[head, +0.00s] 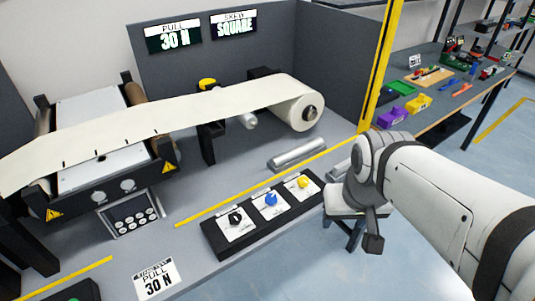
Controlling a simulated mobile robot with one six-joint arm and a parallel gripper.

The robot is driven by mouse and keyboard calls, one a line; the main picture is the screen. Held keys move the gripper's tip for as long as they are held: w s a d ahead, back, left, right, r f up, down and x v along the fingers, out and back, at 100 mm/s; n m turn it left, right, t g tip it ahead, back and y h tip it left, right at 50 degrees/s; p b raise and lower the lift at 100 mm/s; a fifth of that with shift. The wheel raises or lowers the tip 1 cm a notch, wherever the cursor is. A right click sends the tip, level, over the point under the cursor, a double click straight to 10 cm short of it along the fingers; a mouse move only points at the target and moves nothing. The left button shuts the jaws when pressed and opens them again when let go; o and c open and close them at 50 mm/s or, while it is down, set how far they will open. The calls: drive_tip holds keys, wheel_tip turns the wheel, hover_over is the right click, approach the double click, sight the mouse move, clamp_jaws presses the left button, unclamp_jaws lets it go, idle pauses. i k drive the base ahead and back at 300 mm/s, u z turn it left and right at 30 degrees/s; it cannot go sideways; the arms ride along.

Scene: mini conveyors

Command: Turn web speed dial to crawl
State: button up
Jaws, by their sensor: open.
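Three dials sit in a row on a black control panel (216,244) at the table's front edge, each on a white plate. From left to right they are a black dial (236,217), a blue dial (270,199) and a yellow dial (303,182). Their labels are too small to read, so I cannot tell which is the web speed dial or its setting. My gripper (372,238) shows only in part, as a dark shape below my wrist, right of the panel and apart from the dials. It is open, and I see nothing in it.
A cream web (170,118) runs from a roll (300,108) over rollers to the left. A metal cylinder (297,153) lies behind the panel. A card (155,280) and a screen (174,37) read PULL 30 N. A yellow post (379,75) stands at the right.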

sight(235, 218)
drive_tip(key=z, duration=0.25)
drive_tip(key=k, duration=0.95)
drive_tip(key=u, duration=0.7)
drive_tip(key=i, duration=1)
drive_tip(key=u, duration=0.1)
